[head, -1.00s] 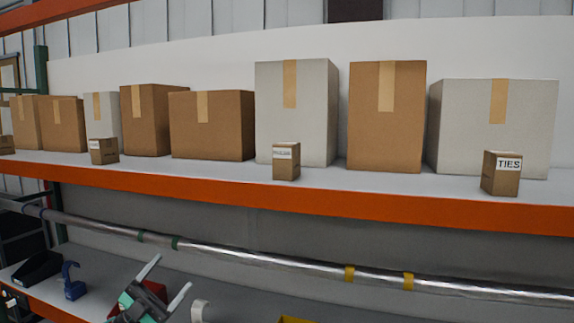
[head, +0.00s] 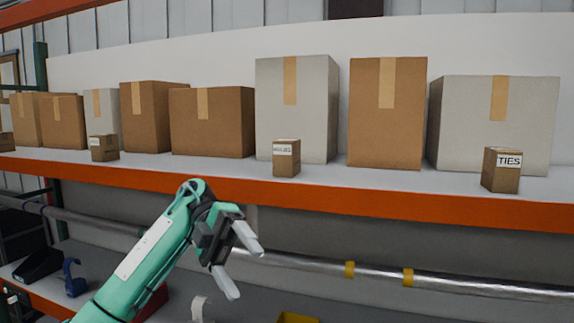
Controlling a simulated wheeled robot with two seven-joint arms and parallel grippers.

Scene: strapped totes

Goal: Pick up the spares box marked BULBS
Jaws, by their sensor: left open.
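Small brown labelled boxes stand along the front of the shelf. The right one (head: 501,170) reads TIES. The middle small box (head: 286,158) has a white label too small to read surely. The left small box (head: 104,148) has a label that I cannot read. Another small box (head: 6,142) is cut off at the left edge. I cannot tell which is marked BULBS. My left gripper (head: 246,272) is open and empty, below the shelf's front edge and lower left of the middle small box. My right gripper is out of view.
Large brown and grey taped cartons (head: 386,112) stand behind the small boxes. The shelf's orange front beam (head: 380,204) lies above my left gripper. A metal pipe (head: 315,264) runs below, over a lower shelf with a blue item (head: 74,279) and a yellow bin (head: 297,318).

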